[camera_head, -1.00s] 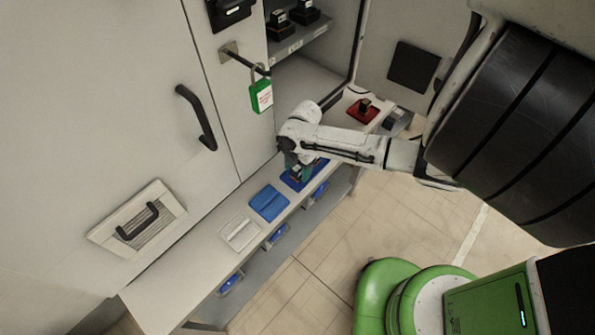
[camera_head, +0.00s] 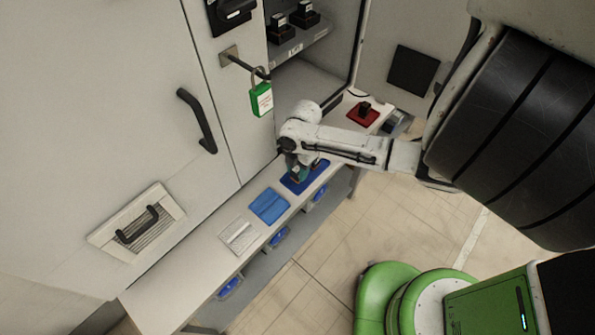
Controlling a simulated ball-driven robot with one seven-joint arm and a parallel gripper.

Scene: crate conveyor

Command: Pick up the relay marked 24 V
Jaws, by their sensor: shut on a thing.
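My gripper (camera_head: 297,176) points down over the dark blue mat (camera_head: 318,172) on the bench. It is shut on a small dark thing, probably a relay, which its fingers and wrist mostly hide. I cannot tell whether that thing touches the mat. Another small black relay (camera_head: 364,108) stands on the red mat (camera_head: 359,117) further back. Two more dark relays, one at the left (camera_head: 279,28) and one at the right (camera_head: 305,15), sit on the cabinet shelf. No 24 V marking is readable on any of them.
A lighter blue mat (camera_head: 269,206) and a pale grey mat (camera_head: 238,236) lie nearer on the bench (camera_head: 172,290). Blue bins (camera_head: 278,238) sit below its edge. A green padlock tag (camera_head: 261,99) hangs from the cabinet, whose door handle (camera_head: 197,120) sticks out.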

